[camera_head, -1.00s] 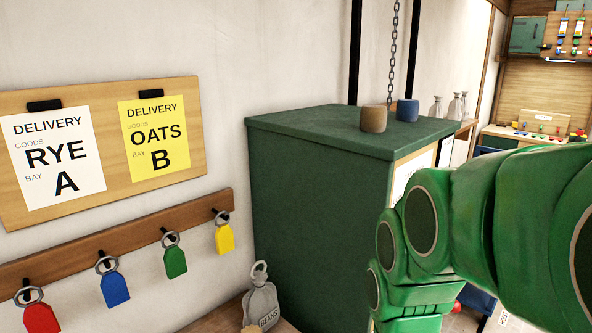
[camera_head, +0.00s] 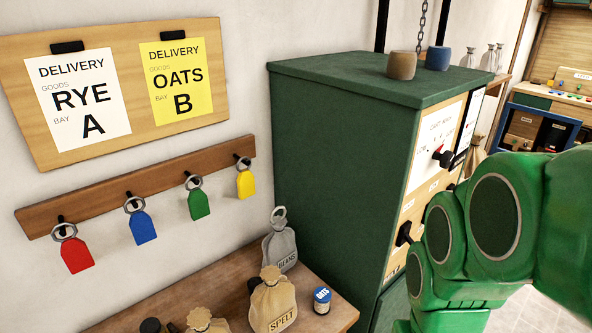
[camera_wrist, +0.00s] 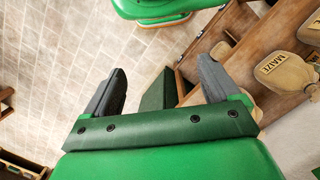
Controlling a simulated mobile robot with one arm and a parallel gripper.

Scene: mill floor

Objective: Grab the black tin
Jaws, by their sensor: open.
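No black tin shows clearly. At the bottom edge of the head view is a dark round top (camera_head: 150,325), cut off by the frame; I cannot tell if it is a tin. A small dark tin with a blue lid and an OATS label (camera_head: 322,301) stands on the wooden bench (camera_head: 222,279). Another dark thing (camera_head: 252,285) is mostly hidden behind the SPELT sack (camera_head: 272,305). My gripper (camera_wrist: 162,70) is open in the wrist view, nothing between its fingers, with floor and the bench side beyond it.
A grey BEANS sack (camera_head: 280,243) stands at the back of the bench. A green cabinet (camera_head: 340,150) with two cups on top is to the right. Coloured tags hang on a rail (camera_head: 150,185) above the bench. A MAIZE sack (camera_wrist: 285,72) is in the wrist view.

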